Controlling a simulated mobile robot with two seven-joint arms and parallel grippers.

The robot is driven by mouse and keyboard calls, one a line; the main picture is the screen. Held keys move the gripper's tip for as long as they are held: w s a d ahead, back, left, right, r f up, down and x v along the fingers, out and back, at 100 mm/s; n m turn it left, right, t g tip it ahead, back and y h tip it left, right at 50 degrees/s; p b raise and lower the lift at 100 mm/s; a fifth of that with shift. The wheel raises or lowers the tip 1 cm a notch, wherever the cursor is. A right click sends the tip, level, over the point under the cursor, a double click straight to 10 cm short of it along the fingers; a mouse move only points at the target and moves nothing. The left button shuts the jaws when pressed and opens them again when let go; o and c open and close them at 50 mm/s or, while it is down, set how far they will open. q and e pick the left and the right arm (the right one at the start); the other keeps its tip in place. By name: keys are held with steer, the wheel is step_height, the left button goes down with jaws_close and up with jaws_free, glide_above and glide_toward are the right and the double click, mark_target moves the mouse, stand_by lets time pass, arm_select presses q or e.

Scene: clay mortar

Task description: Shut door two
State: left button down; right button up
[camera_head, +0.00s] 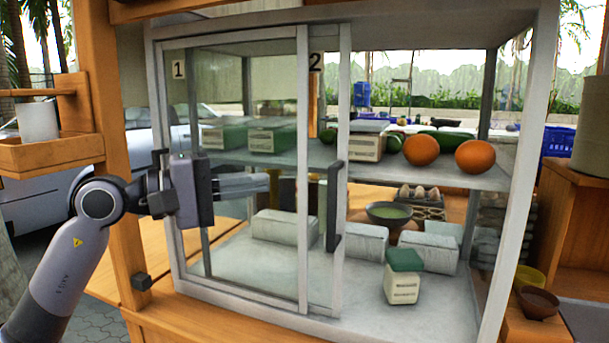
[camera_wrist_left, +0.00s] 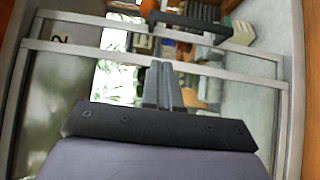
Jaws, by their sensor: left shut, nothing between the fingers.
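The glass display case has two sliding doors. Door two (camera_head: 343,110), marked "2", is slid left, mostly behind door one (camera_head: 303,160), marked "1". The right half of the case front is open. Door two's dark upright handle (camera_head: 335,207) is near its right edge; a dark handle also shows in the wrist view (camera_wrist_left: 190,24). My left gripper (camera_head: 268,183) is shut and empty, pointing right in front of door one's glass, left of door two's handle and apart from it. Its closed fingers also show in the wrist view (camera_wrist_left: 161,68). My right gripper is out of view.
The upper shelf holds oranges (camera_head: 421,150) and boxes (camera_head: 272,136). Below stand a bowl (camera_head: 389,214), pale blocks (camera_head: 428,251) and a green-topped box (camera_head: 403,277) near the front opening. A wooden post (camera_head: 122,190) stands left of the case.

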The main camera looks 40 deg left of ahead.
arm_select(q)
steer(key=shift+w+d+p, duration=0.6)
steer(key=shift+w+d, duration=0.2)
steer(key=shift+d, duration=0.25)
steer(key=shift+w+d+p, duration=0.6)
steer(key=shift+w+d, duration=0.2)
steer(key=shift+d, duration=0.25)
steer(key=shift+w+d+p, duration=0.6)
steer(key=shift+w+d, duration=0.2)
steer(key=shift+d, duration=0.25)
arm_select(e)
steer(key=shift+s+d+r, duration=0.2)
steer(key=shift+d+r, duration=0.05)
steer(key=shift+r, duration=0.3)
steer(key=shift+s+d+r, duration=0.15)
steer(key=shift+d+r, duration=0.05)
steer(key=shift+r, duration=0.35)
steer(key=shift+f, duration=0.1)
